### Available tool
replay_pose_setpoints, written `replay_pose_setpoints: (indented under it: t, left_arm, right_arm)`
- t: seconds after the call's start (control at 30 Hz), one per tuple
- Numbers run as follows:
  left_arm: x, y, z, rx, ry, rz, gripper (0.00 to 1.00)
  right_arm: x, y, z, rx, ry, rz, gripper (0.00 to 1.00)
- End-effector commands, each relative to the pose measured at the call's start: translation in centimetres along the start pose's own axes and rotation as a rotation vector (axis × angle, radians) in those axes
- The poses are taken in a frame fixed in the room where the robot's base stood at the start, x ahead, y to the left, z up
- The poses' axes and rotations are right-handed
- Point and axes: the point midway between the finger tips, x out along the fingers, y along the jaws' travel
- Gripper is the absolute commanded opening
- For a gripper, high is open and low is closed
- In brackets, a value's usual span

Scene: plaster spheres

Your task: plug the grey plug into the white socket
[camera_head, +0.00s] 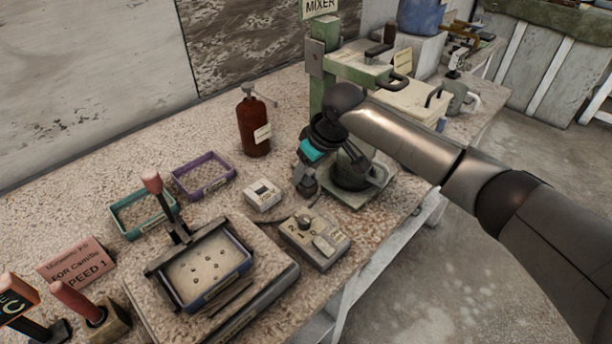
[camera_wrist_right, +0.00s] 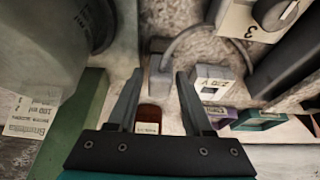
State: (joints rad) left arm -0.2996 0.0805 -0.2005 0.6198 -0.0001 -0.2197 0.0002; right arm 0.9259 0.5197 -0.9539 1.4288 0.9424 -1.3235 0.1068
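The grey plug (camera_wrist_right: 159,82) shows in the right wrist view between my right fingertips, with a grey cable (camera_wrist_right: 185,37) curving from it towards the control box. My right gripper (camera_wrist_right: 160,84) is open, one finger on each side of the plug with gaps visible; I cannot tell how far below the tips the plug lies. In the head view my right gripper (camera_head: 307,187) points down at the table, and it largely hides the plug. The white socket (camera_head: 262,195) stands on the table just left of it; it also shows in the wrist view (camera_wrist_right: 212,83). My left gripper is out of view.
The control box (camera_head: 315,241) with a dial sits in front of the gripper. The green mixer (camera_head: 330,75) with its dark pot (camera_head: 350,168) stands close on the right. A red-brown bottle (camera_head: 253,125) is behind. Purple (camera_head: 203,176) and teal (camera_head: 142,213) trays lie left.

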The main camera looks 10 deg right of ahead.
Motion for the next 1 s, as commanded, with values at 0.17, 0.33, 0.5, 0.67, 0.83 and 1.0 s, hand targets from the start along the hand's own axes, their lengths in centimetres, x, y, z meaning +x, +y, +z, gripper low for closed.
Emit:
replay_pose_setpoints:
  t: [0.17,0.33,0.5,0.67,0.83,1.0]
  left_arm:
    - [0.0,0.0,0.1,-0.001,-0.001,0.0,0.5]
    - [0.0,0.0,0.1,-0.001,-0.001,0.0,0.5]
    - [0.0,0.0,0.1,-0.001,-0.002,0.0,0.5]
    - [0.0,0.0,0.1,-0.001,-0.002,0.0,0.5]
    - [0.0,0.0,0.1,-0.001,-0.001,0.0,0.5]
    - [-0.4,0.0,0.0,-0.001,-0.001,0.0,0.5]
  right_arm:
    - [0.0,0.0,0.0,0.0,0.0,0.0,0.29]
    - [0.0,0.0,0.0,0.0,0.0,0.0,0.1]
    - [0.0,0.0,0.0,0.0,0.0,0.0,0.0]
    - [0.0,0.0,0.0,0.0,0.0,0.0,0.0]
    - [-0.1,0.0,0.0,0.0,0.0,0.0,0.0]
    - [-1.3,0.0,-0.6,0.0,0.003,0.0,0.0]
